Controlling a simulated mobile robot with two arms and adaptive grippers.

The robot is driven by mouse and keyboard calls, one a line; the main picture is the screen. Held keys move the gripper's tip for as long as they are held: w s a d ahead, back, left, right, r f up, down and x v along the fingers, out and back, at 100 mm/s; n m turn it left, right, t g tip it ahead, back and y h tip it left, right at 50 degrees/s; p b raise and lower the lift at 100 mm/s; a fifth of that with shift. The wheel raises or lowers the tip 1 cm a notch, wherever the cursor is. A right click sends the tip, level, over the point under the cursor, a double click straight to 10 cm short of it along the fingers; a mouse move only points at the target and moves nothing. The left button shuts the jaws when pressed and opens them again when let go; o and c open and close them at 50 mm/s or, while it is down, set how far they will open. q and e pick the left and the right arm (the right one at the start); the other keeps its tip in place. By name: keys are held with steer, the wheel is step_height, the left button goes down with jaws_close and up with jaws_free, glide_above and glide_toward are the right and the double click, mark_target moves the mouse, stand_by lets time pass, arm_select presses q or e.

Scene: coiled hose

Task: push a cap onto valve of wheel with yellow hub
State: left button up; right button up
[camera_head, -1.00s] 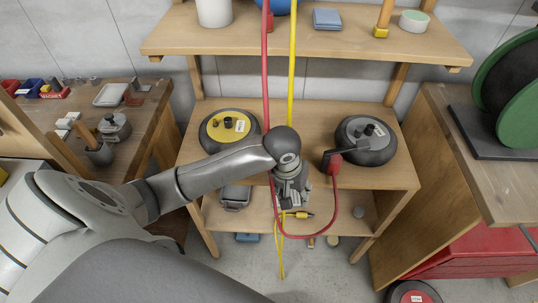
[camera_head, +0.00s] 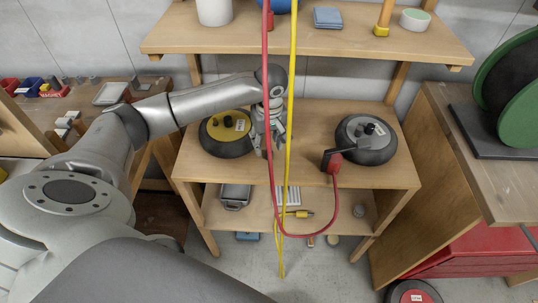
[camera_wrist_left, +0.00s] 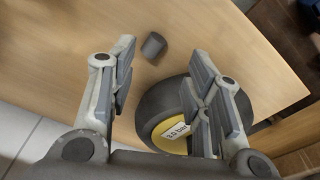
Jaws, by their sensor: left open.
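The wheel with the yellow hub (camera_head: 222,127) lies flat at the left of the middle shelf, a white label on its hub. A dark valve (camera_head: 228,121) stands on the hub. The wheel also shows in the left wrist view (camera_wrist_left: 152,106), partly behind a finger. A small dark grey cylinder (camera_wrist_left: 153,46), which looks like a cap, stands on the wooden shelf beside the wheel. My left gripper (camera_head: 266,150) is just right of the wheel, pointing down. In the wrist view it is open and empty (camera_wrist_left: 162,65), the cylinder showing between the fingertips. My right gripper is out of view.
A red hose (camera_head: 266,60) and a yellow hose (camera_head: 292,70) hang close to my left gripper. A second wheel with a grey hub (camera_head: 366,142) lies at the right, the red hose's end fitting (camera_head: 333,161) beside it. The shelf's middle front is clear.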

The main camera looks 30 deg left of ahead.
mark_target(269, 153)
arm_select(q)
steer(key=f, duration=0.3)
steer(key=w+f, duration=0.1)
steer(key=f, duration=0.1)
steer(key=shift+f, duration=0.3)
steer(key=shift+c, duration=0.4)
steer(key=c, duration=0.7)
steer(key=shift+r, duration=0.2)
